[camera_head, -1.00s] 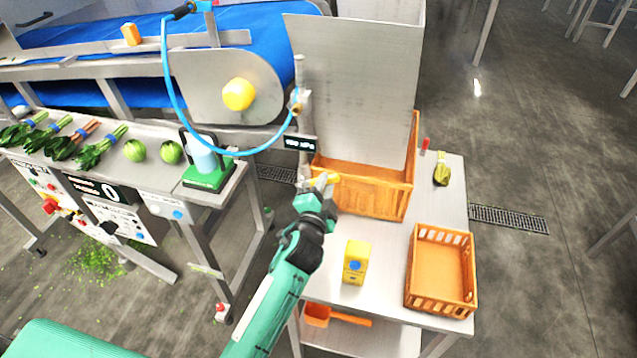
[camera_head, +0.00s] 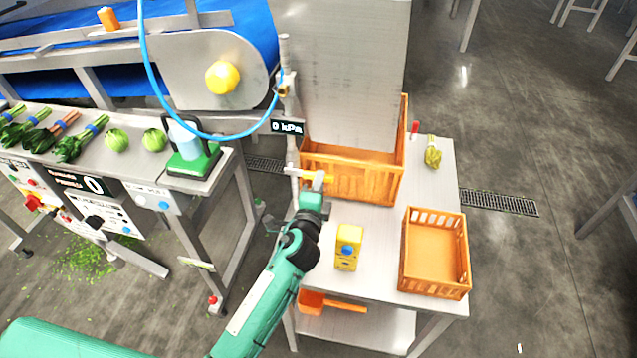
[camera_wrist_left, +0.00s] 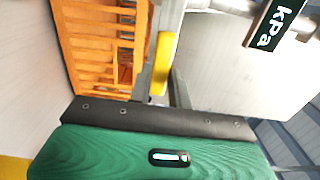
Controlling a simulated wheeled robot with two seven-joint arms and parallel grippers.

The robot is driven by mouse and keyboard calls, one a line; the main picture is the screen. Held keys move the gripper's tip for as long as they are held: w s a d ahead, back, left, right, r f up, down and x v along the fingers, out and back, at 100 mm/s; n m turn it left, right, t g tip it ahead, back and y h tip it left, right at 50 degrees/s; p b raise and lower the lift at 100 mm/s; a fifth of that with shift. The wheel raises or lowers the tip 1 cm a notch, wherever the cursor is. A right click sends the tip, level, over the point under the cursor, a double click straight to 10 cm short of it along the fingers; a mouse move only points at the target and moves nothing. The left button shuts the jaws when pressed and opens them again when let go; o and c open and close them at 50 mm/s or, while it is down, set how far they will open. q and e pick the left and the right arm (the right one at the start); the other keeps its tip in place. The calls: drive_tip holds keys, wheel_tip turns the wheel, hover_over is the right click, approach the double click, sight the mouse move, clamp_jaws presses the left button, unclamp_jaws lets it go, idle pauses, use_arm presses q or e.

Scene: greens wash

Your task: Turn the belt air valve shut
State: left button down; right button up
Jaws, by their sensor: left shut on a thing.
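The yellow valve handle (camera_head: 318,176) sits on the upright metal pipe at the end of the belt, lying roughly crosswise to the pipe in the head view. In the left wrist view the handle (camera_wrist_left: 163,62) shows between the fingers. My left gripper (camera_head: 311,186) is shut on the handle, its arm reaching up from the bottom. The dark pressure display (camera_head: 287,127) above the valve reads 0 kPa; part of it shows in the left wrist view (camera_wrist_left: 272,25). My right gripper is out of view.
A large orange crate (camera_head: 350,180) stands close to the right of the valve. A yellow box (camera_head: 348,247) and a smaller orange crate (camera_head: 435,285) are on the side table. A blue hose (camera_head: 150,75) loops from the pipe over the belt.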

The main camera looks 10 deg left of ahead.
use_arm(q)
drive_tip(key=shift+f, duration=0.1)
drive_tip(key=c, duration=1.3)
unclamp_jaws()
drive_tip(key=s+b, duration=0.1)
drive_tip(key=s, duration=0.6)
drive_tip(key=s+b, duration=0.2)
drive_tip(key=s, duration=0.4)
drive_tip(key=shift+s+a, duration=0.2)
drive_tip(key=shift+s, duration=0.2)
